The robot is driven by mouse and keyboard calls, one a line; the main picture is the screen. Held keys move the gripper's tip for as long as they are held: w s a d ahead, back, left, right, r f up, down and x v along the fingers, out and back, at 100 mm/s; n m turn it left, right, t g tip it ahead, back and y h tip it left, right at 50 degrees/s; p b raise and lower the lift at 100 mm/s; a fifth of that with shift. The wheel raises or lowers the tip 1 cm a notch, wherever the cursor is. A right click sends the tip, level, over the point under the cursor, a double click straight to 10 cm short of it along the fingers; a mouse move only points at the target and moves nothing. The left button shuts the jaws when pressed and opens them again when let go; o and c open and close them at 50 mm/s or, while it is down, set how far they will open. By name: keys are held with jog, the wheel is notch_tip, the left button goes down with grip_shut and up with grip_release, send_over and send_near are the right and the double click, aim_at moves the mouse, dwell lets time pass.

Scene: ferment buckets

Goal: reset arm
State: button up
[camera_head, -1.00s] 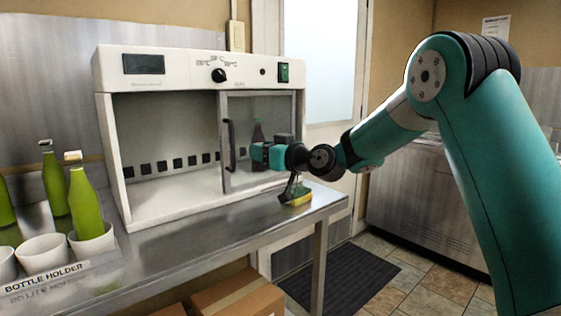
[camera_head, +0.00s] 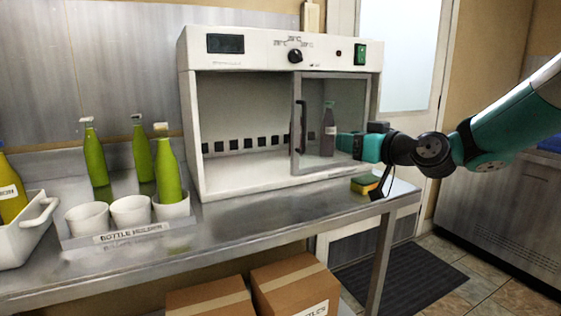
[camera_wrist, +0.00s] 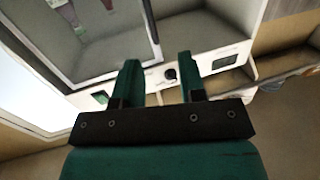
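My gripper (camera_head: 362,147) is at the right end of my arm's reach in the head view, in front of the right side of the white incubator (camera_head: 190,130). In the wrist view its two green fingers (camera_wrist: 158,75) stand apart with nothing between them. The incubator's glass door (camera_head: 312,125) with a dark handle covers the right part of its front, and the left part is open. A dark bottle (camera_head: 328,135) shows behind the glass. I cannot tell the exact gap between gripper and door.
A yellow and green sponge (camera_head: 364,185) lies on the steel bench (camera_head: 240,225) below my gripper. Three green bottles (camera_head: 167,170) and white cups (camera_head: 130,212) stand at the left, by a white crate (camera_head: 25,240) with a yellow bottle (camera_head: 10,192). Cardboard boxes (camera_head: 295,285) are under the bench.

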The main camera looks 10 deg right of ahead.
jog(key=s+a+f+n+g, duration=0.1)
jog(key=s+a+f+g, duration=0.1)
jog(key=s+a+g, duration=0.35)
jog(key=s+a+f+g+h, duration=0.1)
jog(key=s+f+g, duration=0.2)
jog(key=s, duration=0.7)
jog(key=s+a+f+g+h, duration=0.2)
jog(key=s+f+g, duration=0.1)
jog(key=s, duration=0.7)
jog(key=s+a+f+g+h, duration=0.1)
jog(key=s+f+g, duration=0.2)
jog(key=s, duration=0.7)
notch_tip(320, 180, up, 14)
jog(key=s+d+h+p, duration=0.1)
jog(key=p, duration=1.3)
jog(key=shift+s+r+p, duration=0.25)
jog(key=shift+s+p, duration=0.05)
jog(key=shift+p, duration=0.05)
jog(key=shift+a, duration=0.1)
